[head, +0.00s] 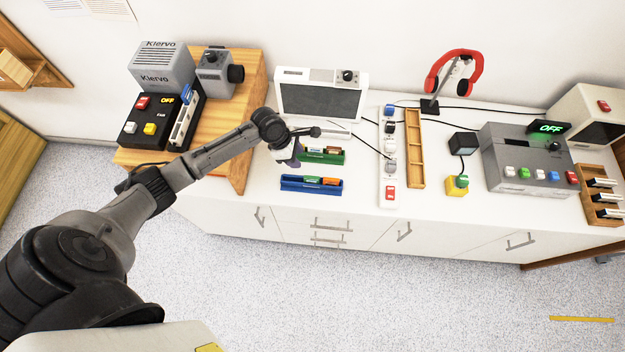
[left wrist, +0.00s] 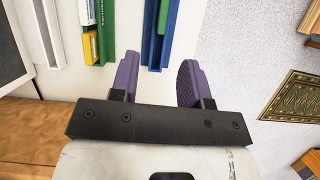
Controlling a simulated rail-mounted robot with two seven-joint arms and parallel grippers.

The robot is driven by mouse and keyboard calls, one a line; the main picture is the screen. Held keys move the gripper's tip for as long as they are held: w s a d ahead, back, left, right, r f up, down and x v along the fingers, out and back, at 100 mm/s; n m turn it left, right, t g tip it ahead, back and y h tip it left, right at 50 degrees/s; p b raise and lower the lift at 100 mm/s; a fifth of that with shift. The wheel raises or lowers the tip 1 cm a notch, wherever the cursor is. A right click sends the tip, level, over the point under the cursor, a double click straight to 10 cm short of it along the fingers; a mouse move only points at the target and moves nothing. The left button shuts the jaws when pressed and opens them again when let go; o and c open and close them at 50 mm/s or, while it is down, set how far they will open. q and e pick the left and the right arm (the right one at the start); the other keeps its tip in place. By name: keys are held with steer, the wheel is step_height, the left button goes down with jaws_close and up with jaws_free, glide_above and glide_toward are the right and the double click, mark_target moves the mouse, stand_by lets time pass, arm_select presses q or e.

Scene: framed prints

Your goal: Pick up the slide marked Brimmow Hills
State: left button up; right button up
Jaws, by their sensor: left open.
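No label reading Brimmow Hills can be made out in either view. Small coloured pieces, possibly slides, sit in a blue rack (head: 312,189) near the counter's front edge and in a green rack (head: 328,160) behind it. The blue rack holds a green piece (head: 313,179) and an orange piece (head: 330,181). My left gripper (head: 297,160) is over the counter at the left end of the green rack. In the left wrist view its purple fingers (left wrist: 157,74) are apart and empty, with the blue rack (left wrist: 153,50) showing between them and the green rack (left wrist: 101,42) left of them.
A screen device (head: 320,98) stands behind the racks. A white switch strip (head: 390,170) and an empty wooden tray (head: 415,150) are to the right. Red headphones (head: 453,70) and a grey machine (head: 525,155) stand farther right. A wooden stand (head: 235,110) is at left.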

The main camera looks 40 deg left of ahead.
arm_select(q)
steer(key=b, duration=0.2)
glide_toward(311, 177)
steer(key=shift+n, duration=0.3)
steer(key=x, duration=0.5)
steer(key=shift+w, duration=0.35)
steer(key=shift+s+b+x, duration=0.1)
steer(key=shift+b+x, duration=0.05)
steer(key=shift+x, duration=1.2)
steer(key=shift+s+b+x, duration=0.15)
steer(key=shift+x, duration=1.15)
steer(key=shift+c, duration=0.3)
jaws_close()
